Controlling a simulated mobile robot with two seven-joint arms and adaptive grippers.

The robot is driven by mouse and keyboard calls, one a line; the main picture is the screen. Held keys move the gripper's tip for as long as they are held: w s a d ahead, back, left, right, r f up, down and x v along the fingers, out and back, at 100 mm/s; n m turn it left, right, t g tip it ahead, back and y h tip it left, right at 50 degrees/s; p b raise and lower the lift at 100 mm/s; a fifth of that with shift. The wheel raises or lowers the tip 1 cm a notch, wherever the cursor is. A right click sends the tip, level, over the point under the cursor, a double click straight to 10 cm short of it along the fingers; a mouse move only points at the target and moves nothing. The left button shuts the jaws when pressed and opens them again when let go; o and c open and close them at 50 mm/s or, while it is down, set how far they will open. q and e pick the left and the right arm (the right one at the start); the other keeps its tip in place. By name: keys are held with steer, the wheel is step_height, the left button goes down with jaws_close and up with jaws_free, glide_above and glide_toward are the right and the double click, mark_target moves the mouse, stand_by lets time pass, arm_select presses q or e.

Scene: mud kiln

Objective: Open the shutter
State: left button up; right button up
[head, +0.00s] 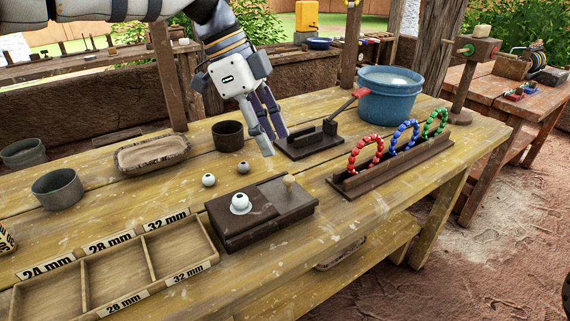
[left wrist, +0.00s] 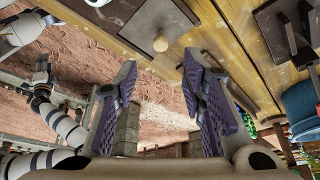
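A dark wooden block (head: 228,227) stands on the yellow table. A flat shutter panel (head: 277,199) with a pale round knob (head: 289,181) covers its right part. A white ball with a dark spot (head: 240,202) sits on the left part. My left gripper (head: 268,143) is above the table, behind the block and apart from the knob, fingers pointing down. In the left wrist view its purple finger pads (left wrist: 158,85) are spread with nothing between them; the knob (left wrist: 160,43) shows beyond them.
Two small balls (head: 208,180) lie behind the block, near a dark cup (head: 228,134). A divided tray (head: 112,268) is at front left. A bracelet rack (head: 392,170), a red-handled tool (head: 315,140) and a blue pot (head: 390,103) stand right. The table between block and rack is clear.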

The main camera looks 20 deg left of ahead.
mark_target(289, 177)
arm_select(q)
steer(key=x, duration=0.8)
jaws_close()
